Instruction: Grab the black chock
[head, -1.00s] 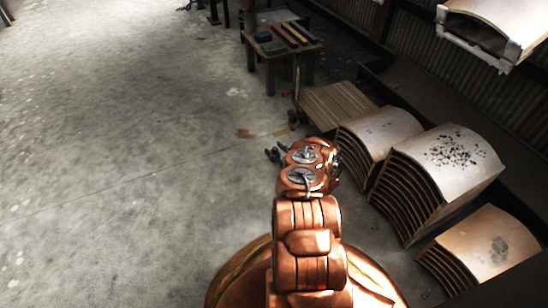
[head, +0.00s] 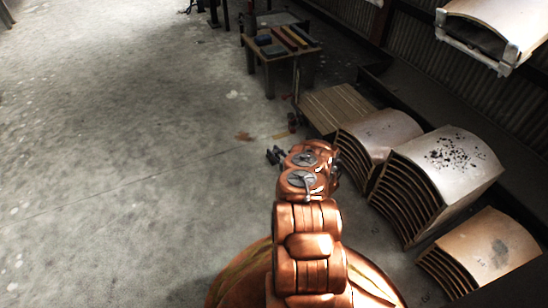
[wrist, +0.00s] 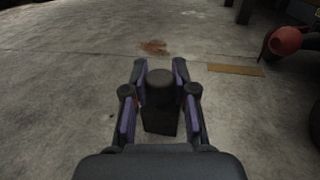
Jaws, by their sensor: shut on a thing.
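The black chock (wrist: 160,108) is a dark block between the two fingers of my gripper (wrist: 160,85) in the wrist view. The gripper is shut on it, with purple-faced pads on either side. In the head view my gripper (head: 276,156) shows only as small dark fingers left of the arm's end. The chock cannot be made out there. Whether it touches the floor is not clear.
Stacks of curved wooden panels (head: 440,165) stand to the right. A wooden pallet (head: 338,106) lies behind them. A table (head: 262,53) with coloured bars is farther back. A red object (wrist: 285,42) and a flat wooden strip (wrist: 236,70) lie ahead. Floor to the left is clear.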

